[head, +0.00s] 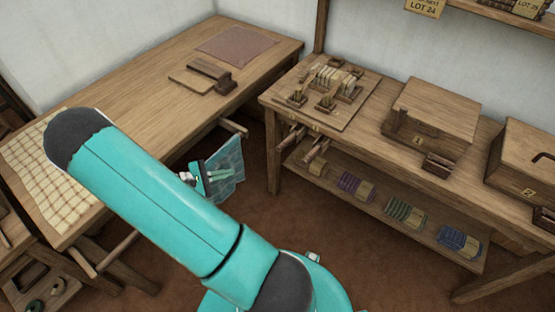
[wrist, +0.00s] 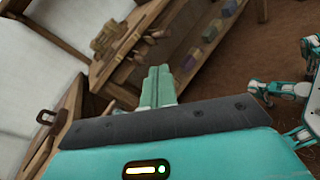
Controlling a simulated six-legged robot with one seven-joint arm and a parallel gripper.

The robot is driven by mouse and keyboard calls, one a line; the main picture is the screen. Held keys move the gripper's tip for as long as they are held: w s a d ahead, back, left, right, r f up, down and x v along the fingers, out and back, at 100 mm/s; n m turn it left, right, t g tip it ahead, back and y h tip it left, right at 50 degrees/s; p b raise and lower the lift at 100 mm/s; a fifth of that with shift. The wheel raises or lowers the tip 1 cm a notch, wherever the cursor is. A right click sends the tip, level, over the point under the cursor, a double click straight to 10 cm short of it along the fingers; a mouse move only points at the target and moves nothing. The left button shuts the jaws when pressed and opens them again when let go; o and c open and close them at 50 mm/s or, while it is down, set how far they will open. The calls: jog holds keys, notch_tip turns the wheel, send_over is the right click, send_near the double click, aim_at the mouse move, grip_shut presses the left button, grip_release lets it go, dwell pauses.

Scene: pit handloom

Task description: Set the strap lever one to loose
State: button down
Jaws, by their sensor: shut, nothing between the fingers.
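Two short wooden levers stick out below the front edge of the right bench in the head view, a left one (head: 292,137) and a right one (head: 317,152). Small tags sit above them, too small to read surely, so I cannot tell which is strap lever one or how it is set. My gripper (wrist: 158,86) shows in the wrist view with its two pale green fingers shut together and empty. It points toward the bench, apart from the levers. In the head view my arm crosses the foreground and I cannot make out the fingertips clearly.
The left table (head: 145,95) bears checked cloth (head: 35,160).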

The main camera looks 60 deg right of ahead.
jog(key=s+d+f+n+t+h, duration=0.3)
jog(key=f+n, duration=0.2)
jog(key=f, duration=0.1)
jog(key=s+d+f+n+t+h, duration=0.3)
jog(key=f+n+h, duration=0.1)
jog(key=f+n, duration=0.1)
jog(key=s+d+f+n+t+h, duration=0.2)
jog(key=d+f+n+t+h, duration=0.1)
jog(key=f, duration=0.5)
jog(key=shift+s+d+n+t+h, duration=0.35)
jog(key=shift+n+t, duration=0.25)
jog(key=shift+n, duration=0.6)
jog(key=shift+s, duration=0.1)
send_near(288, 141)
jog(key=d, duration=0.2)
jog(key=shift+w+r, duration=0.2)
jog(key=shift+w, duration=0.2)
jog(key=shift+w+r, duration=0.1)
